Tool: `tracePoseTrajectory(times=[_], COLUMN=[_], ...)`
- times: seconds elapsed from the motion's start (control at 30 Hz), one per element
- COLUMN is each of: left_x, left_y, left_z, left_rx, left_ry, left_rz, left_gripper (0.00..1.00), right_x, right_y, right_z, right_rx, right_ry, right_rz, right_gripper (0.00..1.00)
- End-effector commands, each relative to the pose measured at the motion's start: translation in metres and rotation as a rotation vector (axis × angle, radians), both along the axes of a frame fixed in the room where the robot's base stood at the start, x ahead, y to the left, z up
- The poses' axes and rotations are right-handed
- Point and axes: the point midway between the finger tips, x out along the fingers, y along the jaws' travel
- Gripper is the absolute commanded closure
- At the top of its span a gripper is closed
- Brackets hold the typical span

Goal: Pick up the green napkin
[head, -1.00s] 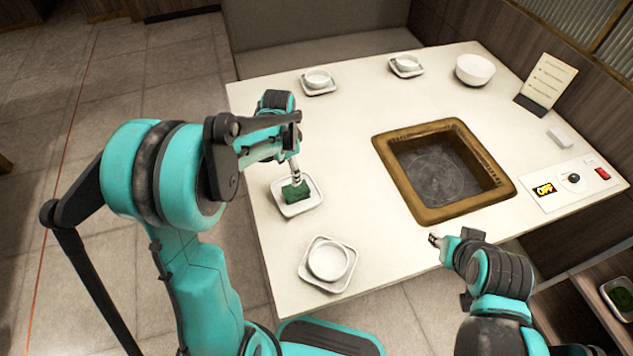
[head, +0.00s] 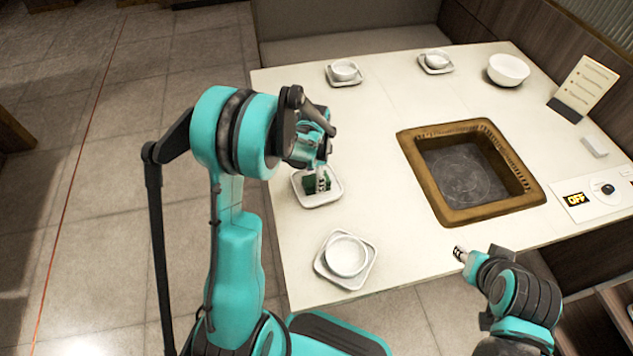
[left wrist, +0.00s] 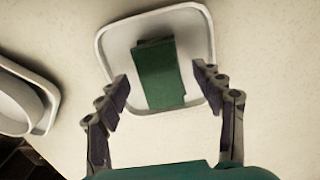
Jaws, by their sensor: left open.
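The green napkin (head: 311,184) lies folded on a square white plate (head: 328,199) near the table's left edge. In the left wrist view the napkin (left wrist: 160,74) sits on the plate (left wrist: 112,57), turned slightly. My left gripper (head: 322,178) is over the plate, and its tips overlap the napkin in the head view. In the left wrist view my left gripper (left wrist: 162,88) is open, with one finger on each side of the napkin and gaps between. My right gripper (head: 460,254) is at the table's front edge, away from the napkin; its jaw state is too small to tell.
A plate with a white bowl (head: 346,255) stands in front of the napkin's plate. Two more bowls on plates (head: 344,70) (head: 436,60) and a larger bowl (head: 508,69) are at the back. A brown-framed well (head: 440,207) is sunk in the table (head: 385,240) to the right.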

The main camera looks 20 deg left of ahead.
Motion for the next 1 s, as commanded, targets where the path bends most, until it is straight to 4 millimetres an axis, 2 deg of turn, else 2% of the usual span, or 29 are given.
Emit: tracePoseTrajectory(times=[0.1,0.2,0.27,0.67,0.87,1.0], left_x=[0.0,0.0,0.0,0.0,0.0,0.001], left_y=[0.0,0.0,0.0,0.0,0.0,-0.005], left_z=[0.001,0.001,0.002,0.004,0.024,0.05], left_rx=[0.0,0.0,0.0,0.0,0.0,0.0], left_ry=[0.0,0.0,0.0,0.0,0.0,0.0], left_rz=[0.0,0.0,0.0,0.0,0.0,-0.003], left_gripper=[0.33,0.59,0.72,0.73,0.73,0.73], right_x=[0.0,0.0,0.0,0.0,0.0,0.0], right_y=[0.0,0.0,0.0,0.0,0.0,0.0], right_z=[0.001,0.001,0.001,0.002,0.013,0.025], right_rx=[0.0,0.0,0.0,0.0,0.0,0.0], right_ry=[0.0,0.0,0.0,0.0,0.0,0.0], right_rz=[0.0,0.0,0.0,0.0,0.0,0.0], right_gripper=[0.64,0.64,0.64,0.64,0.64,0.64])
